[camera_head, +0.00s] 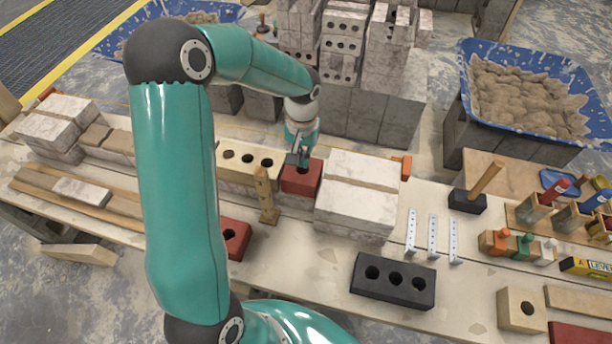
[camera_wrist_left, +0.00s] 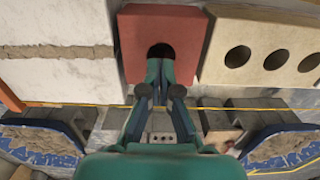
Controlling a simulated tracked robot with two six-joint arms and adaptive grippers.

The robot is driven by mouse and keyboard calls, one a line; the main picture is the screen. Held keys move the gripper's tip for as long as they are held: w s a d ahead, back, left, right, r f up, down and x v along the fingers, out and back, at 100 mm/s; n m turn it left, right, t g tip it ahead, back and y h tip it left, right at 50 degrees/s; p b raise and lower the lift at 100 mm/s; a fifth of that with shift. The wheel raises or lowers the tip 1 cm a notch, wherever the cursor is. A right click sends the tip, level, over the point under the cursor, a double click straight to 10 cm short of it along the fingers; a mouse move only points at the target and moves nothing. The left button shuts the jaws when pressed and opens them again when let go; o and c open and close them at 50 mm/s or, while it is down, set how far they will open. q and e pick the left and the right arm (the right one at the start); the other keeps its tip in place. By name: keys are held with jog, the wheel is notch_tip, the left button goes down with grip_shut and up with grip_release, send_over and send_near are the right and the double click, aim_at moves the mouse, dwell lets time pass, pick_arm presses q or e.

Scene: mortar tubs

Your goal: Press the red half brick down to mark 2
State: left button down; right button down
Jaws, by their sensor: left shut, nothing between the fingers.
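The red half brick (camera_head: 298,184) with one hole sits in a gap between a cream holed brick (camera_head: 240,185) and a pale block stack (camera_head: 330,212). It also shows at the top of the left wrist view (camera_wrist_left: 186,28), its hole partly hidden by my fingers. My left gripper (camera_head: 304,162) points down over this brick, shut and empty; its fingertips (camera_wrist_left: 160,66) are at the hole. I cannot tell whether they touch the brick. A wooden upright (camera_head: 266,196) stands in front of the gap; no mark 2 is legible on it. My right gripper is not in view.
Another red brick (camera_head: 235,240) lies in front, partly behind my arm. A black holed brick (camera_head: 393,281), metal brackets (camera_head: 432,236) and a wood-handled tool (camera_head: 470,198) lie to the right. Blue mortar tubs (camera_head: 590,125) and grey blocks (camera_head: 375,118) stand behind.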

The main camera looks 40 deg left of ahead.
pick_arm(q)
jog(key=shift+f+b, duration=0.95)
jog(key=shift+f, duration=0.1)
jog(key=shift+d+f+b, duration=0.1)
jog(key=shift+f+b, duration=0.25)
jog(key=shift+b, duration=0.2)
dwell(2.5)
jog(key=shift+r+p, duration=1.8)
jog(key=shift+r, duration=0.8)
